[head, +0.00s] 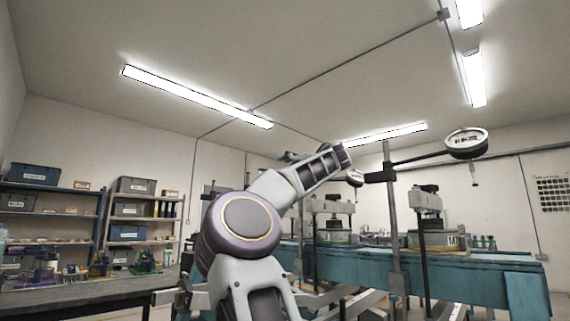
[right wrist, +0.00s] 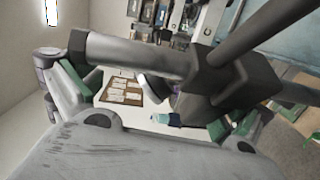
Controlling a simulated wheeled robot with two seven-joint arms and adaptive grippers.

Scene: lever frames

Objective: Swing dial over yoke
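A round white-faced dial gauge (head: 467,143) hangs at the right end of a dark horizontal swing arm (head: 425,158) in the head view, its thin stem pointing down. The arm sits on a tall grey post (head: 391,220) through a dark clamp block (right wrist: 215,82). The dial is high, up and right of a dark-topped press frame (head: 427,200), which may be the yoke. My right gripper (right wrist: 155,104) shows green-padded fingers spread wide. A grey bar (right wrist: 135,55) crosses in front of them; whether it touches them is unclear. In the head view its fingertips are hidden. My left gripper is not in view.
A teal bench (head: 470,264) runs along the right, bearing a second press frame (head: 331,208). Shelves with grey bins (head: 34,174) and a dark worktable (head: 85,289) stand at left. The space around the dial is clear.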

